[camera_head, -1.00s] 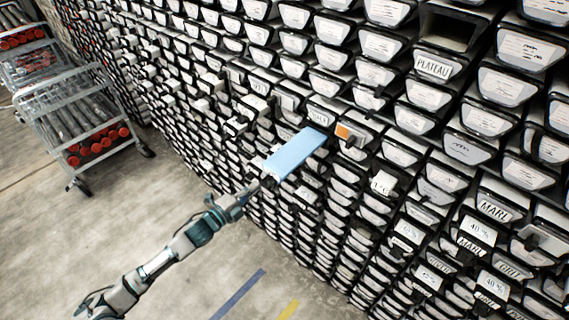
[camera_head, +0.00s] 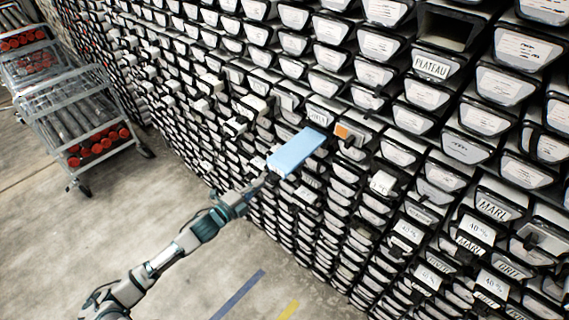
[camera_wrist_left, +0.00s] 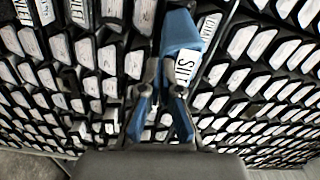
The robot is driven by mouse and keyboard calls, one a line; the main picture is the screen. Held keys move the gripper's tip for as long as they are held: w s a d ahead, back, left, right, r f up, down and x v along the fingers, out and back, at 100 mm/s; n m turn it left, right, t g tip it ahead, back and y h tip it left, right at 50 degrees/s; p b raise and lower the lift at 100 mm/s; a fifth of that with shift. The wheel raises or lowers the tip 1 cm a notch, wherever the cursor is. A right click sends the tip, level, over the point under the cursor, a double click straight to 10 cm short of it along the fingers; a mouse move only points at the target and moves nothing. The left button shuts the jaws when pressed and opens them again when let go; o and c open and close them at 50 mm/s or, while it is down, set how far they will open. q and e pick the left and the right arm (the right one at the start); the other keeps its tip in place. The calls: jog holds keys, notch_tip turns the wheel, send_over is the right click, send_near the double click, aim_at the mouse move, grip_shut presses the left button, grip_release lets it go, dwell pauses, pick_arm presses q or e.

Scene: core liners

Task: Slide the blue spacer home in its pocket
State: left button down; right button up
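The blue spacer (camera_head: 297,153) is a long light-blue block sticking out of the wall of drawers. Its far end meets the wall just left of an orange-marked block (camera_head: 343,131). My left gripper (camera_head: 268,179) is at the spacer's near, lower end. In the left wrist view, the blue spacer (camera_wrist_left: 180,32) stands just beyond the gripper's fingers (camera_wrist_left: 162,75), beside a white label reading SILT. The fingers lean toward each other; whether they grip the spacer or only touch it is unclear. The inside of the pocket is hidden. My right gripper is out of view.
Rows of drawers with white labels fill the wall. One dark opening (camera_head: 446,27) shows above the PLATEAU label (camera_head: 431,65). A wheeled cart (camera_head: 84,118) with red-capped tubes stands at left. The concrete floor (camera_head: 165,190) is clear around my arm.

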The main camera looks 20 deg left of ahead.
aim_at(278, 170)
pick_arm(q)
jog(key=shift+w+d, duration=0.5)
jog(key=shift+w, duration=0.45)
jog(key=shift+x, duration=5.65)
jog(key=shift+s+d, duration=0.1)
jog(key=shift+p+v, duration=0.4)
jog(key=shift+v, duration=1.1)
jog(key=shift+s+a+f, duration=0.1)
jog(key=shift+s+a, duration=0.1)
jog(key=shift+s, duration=0.25)
jog(key=v, duration=1)
jog(key=shift+s+a, duration=0.25)
jog(key=shift+s, duration=0.05)
